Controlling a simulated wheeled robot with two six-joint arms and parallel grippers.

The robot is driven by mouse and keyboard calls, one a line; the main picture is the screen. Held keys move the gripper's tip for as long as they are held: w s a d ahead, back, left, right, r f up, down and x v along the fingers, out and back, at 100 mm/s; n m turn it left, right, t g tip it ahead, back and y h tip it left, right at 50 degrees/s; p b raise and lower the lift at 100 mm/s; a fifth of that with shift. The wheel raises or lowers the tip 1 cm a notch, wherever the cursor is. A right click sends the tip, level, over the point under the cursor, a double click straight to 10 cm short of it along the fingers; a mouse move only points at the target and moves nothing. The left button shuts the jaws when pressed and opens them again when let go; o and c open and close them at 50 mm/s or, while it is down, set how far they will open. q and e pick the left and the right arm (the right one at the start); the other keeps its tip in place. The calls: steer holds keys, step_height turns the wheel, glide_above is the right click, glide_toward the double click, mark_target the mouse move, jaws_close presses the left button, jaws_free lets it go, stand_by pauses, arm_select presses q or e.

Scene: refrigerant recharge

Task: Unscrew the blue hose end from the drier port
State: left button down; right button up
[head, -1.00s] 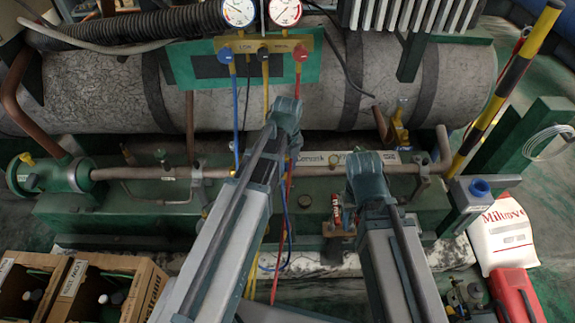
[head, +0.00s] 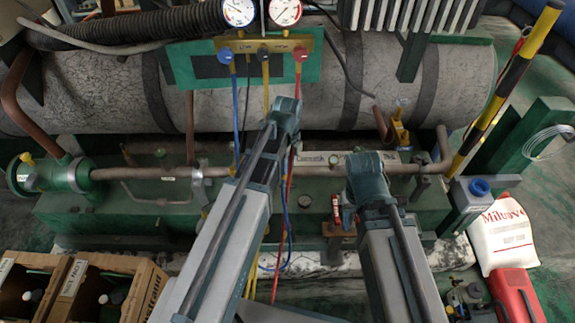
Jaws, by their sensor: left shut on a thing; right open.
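The blue hose (head: 236,115) hangs from the left port of the gauge manifold (head: 262,46) and passes behind my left arm. A lower loop of it (head: 289,222) shows to the right of that arm and rises toward the wrist. My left gripper (head: 292,142) is shut on the blue hose end in front of the green unit, near the copper pipe; its jaws, the hose end and the drier port are mostly hidden by my wrist. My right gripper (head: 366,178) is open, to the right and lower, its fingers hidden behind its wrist.
A red hose (head: 293,180) and a yellow hose (head: 265,92) hang close by my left wrist. The copper pipe (head: 130,172) runs across the green unit (head: 90,215). Cardboard boxes (head: 135,268) stand lower left; a white bag (head: 505,235) and red case (head: 515,290) lie at the right.

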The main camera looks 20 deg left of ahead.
arm_select(q)
steer(key=shift+n, duration=0.8)
steer(key=n, duration=0.3)
steer(key=shift+n, duration=0.3)
steer(key=shift+n, duration=1)
steer(key=shift+r, duration=0.2)
steer(key=shift+r+p, duration=2.35)
steer(key=shift+p, duration=0.2)
